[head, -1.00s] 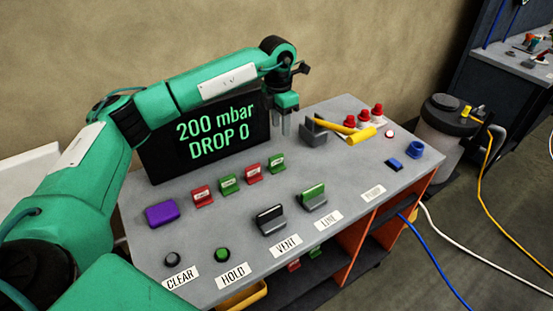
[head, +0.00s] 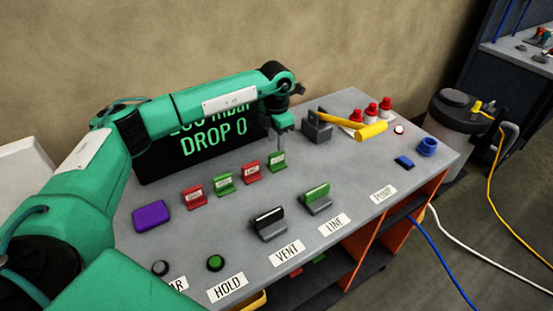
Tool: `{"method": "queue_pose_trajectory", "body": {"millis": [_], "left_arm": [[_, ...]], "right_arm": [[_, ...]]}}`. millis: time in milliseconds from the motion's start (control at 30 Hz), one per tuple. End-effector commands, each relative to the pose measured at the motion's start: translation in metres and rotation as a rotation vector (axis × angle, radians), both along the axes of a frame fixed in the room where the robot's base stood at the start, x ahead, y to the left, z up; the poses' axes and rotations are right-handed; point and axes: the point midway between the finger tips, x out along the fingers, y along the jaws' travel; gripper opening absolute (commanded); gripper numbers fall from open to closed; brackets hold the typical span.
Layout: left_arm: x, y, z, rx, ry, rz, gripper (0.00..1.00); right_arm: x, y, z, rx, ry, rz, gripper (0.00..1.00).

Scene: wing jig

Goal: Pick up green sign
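A small green sign (head: 277,162) with a pale label stands at the right end of a row of red and green signs on the grey bench top. My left gripper (head: 279,146) points down just above and behind this sign. Its two fingers look apart, with nothing held; whether they reach beside the sign's top edge is hard to tell. Another green sign (head: 223,184) stands further left in the row, between two red signs (head: 194,197) (head: 250,172). My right gripper is not in view.
A black display (head: 160,155) stands behind the row, partly hidden by my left arm. Buttons line the front left.

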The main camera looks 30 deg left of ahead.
Motion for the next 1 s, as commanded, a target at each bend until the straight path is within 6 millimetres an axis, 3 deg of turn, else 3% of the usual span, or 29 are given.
{"method": "queue_pose_trajectory", "body": {"millis": [333, 600, 900, 1000], "left_arm": [[-0.003, -0.002, -0.029, 0.000, 0.002, -0.001, 0.37], [-0.005, -0.004, -0.066, 0.000, 0.001, -0.001, 0.37], [-0.005, -0.004, -0.073, 0.000, 0.000, -0.001, 0.37], [-0.005, -0.003, -0.072, 0.000, 0.000, -0.001, 0.18]], "right_arm": [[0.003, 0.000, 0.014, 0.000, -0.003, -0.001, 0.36], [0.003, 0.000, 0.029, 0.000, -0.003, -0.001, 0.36], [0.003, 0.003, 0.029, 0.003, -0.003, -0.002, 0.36], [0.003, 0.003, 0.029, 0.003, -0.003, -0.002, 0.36]]}}
